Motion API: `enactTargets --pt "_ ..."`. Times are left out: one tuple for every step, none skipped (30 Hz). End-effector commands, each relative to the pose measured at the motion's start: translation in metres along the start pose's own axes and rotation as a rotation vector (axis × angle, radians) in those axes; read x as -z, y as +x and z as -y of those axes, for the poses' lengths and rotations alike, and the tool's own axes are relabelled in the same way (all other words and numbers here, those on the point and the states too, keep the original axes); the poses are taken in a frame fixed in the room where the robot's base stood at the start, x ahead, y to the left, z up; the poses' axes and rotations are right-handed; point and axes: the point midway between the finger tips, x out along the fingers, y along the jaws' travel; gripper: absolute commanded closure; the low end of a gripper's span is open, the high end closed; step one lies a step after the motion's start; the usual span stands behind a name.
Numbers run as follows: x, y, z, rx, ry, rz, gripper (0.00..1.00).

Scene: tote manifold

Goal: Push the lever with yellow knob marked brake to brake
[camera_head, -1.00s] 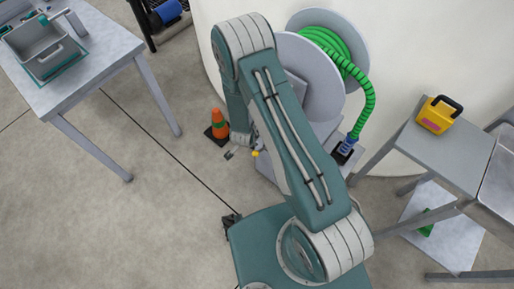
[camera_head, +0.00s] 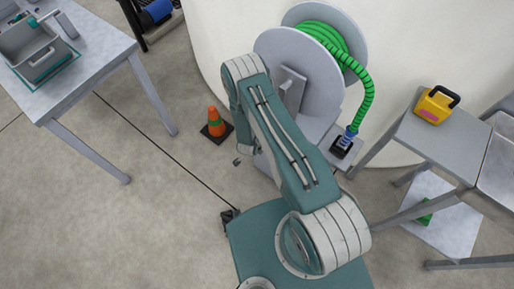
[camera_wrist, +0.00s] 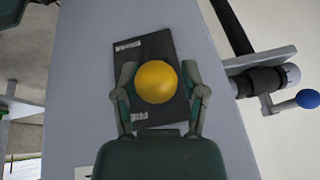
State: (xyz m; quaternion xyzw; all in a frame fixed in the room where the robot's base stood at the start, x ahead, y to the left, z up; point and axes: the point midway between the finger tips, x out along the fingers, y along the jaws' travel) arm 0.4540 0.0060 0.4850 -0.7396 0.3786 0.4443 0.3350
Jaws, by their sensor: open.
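The yellow knob (camera_wrist: 155,82) shows in the middle of the wrist view, above a dark plate (camera_wrist: 152,48) with small pale labels at its upper left and lower edge; I cannot read them. The lever's shaft is hidden under the knob. My gripper (camera_wrist: 161,72) is open, with one finger to the left and one to the right of the knob. I cannot tell whether either finger touches it. In the head view my arm hides the knob, and only a small dark part of my gripper (camera_head: 238,162) shows.
A blue-knobbed lever (camera_wrist: 308,98) on a pipe is at the right of the wrist view. The hose reel (camera_head: 290,65) with green hose (camera_head: 367,95) stands behind my arm. An orange cone (camera_head: 216,123) is to the left. Tables stand at far left (camera_head: 95,55) and right (camera_head: 440,150).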

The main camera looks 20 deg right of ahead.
Motion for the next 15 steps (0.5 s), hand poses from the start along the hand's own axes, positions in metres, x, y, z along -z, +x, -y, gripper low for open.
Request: enactTargets --pt "0.0 0.005 -0.0008 -0.001 0.001 0.001 0.45" --pt "0.0002 0.0068 -0.0007 0.0 0.001 0.001 0.45" --pt "0.0004 0.0085 -0.0007 0.0 0.001 0.001 0.45" --pt "0.0005 0.0093 -0.0007 0.0 0.001 0.001 0.45" --pt "0.0006 0.0099 -0.0007 0.0 0.002 0.002 0.45" --pt "0.0006 0.0103 -0.0006 0.0 0.001 0.002 0.45" --pt "0.0005 0.0103 -0.0005 0.0 0.001 0.001 0.45" --pt "0.0004 0.0103 -0.0005 0.0 0.001 0.001 0.45" --pt "0.0003 0.0101 -0.0004 0.0 0.001 0.001 0.45" --pt "0.0001 0.01 -0.0003 0.0 0.001 0.001 0.45" --pt "0.0 0.01 -0.0002 0.0 0.001 0.001 0.45" --pt "0.0 0.0099 -0.0002 0.0 0.0 0.001 0.49" --pt "0.0 0.0099 -0.0002 0.0 0.0 0.001 0.62" --pt "0.0 0.0099 -0.0002 0.0 0.0 0.001 0.76" --pt "0.0 0.0099 -0.0002 0.0 0.0 0.001 0.94"
